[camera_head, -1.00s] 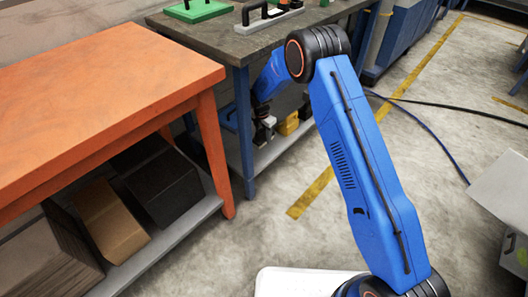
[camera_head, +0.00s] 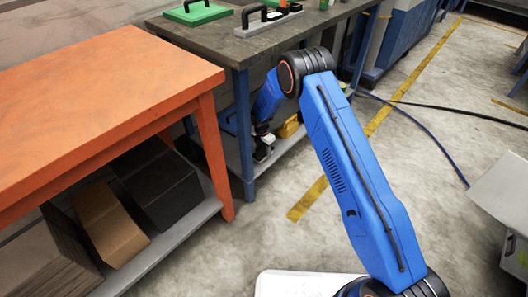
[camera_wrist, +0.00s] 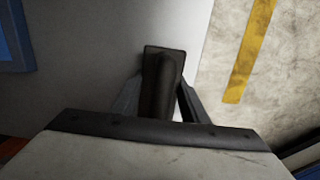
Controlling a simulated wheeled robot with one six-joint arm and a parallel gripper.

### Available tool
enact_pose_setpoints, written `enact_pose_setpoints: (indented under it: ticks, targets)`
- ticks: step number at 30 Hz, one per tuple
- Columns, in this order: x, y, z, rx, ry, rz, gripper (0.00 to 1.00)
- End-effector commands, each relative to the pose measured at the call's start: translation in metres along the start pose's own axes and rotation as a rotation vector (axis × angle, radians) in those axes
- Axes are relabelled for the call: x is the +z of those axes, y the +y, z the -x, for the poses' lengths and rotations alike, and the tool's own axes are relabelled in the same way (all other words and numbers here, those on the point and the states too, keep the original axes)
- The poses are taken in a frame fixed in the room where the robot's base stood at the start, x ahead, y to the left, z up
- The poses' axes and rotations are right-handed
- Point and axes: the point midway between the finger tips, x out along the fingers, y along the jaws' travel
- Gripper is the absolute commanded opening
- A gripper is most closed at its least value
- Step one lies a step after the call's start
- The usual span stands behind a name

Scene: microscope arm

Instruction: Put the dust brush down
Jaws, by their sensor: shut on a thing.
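My gripper (camera_head: 264,148) is low under the dark-topped workbench, at its lower shelf (camera_head: 287,149). In the wrist view my gripper (camera_wrist: 158,100) is shut on a dark, narrow thing with a handle, which I take to be the dust brush (camera_wrist: 161,75). The brush lies between the two fingers, with the pale grey shelf (camera_wrist: 100,55) behind it. I cannot tell whether the brush touches the shelf. In the head view the brush is too small and dark to make out clearly.
A yellow thing (camera_head: 290,127) is on the lower shelf, right of my gripper. A blue table leg (camera_head: 245,150) stands just left of it. The workbench top (camera_head: 225,40) is above. An orange table (camera_head: 90,110) stands at left, with boxes beneath.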

Motion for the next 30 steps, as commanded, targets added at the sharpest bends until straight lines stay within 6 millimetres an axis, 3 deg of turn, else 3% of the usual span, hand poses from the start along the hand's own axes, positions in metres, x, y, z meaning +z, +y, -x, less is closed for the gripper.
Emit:
enact_pose_setpoints:
  ticks: [7,8,10,22,30]
  targets:
    - [-0.001,0.0,-0.006,0.0,0.0,0.0,0.12]
    - [-0.001,0.0,-0.006,0.0,0.0,0.0,0.45]
    - [-0.001,0.0,-0.006,0.0,0.0,0.0,0.59]
    - [-0.001,0.001,-0.003,0.002,0.0,0.0,0.59]
    - [0.0,0.002,0.04,0.003,-0.002,0.0,0.59]
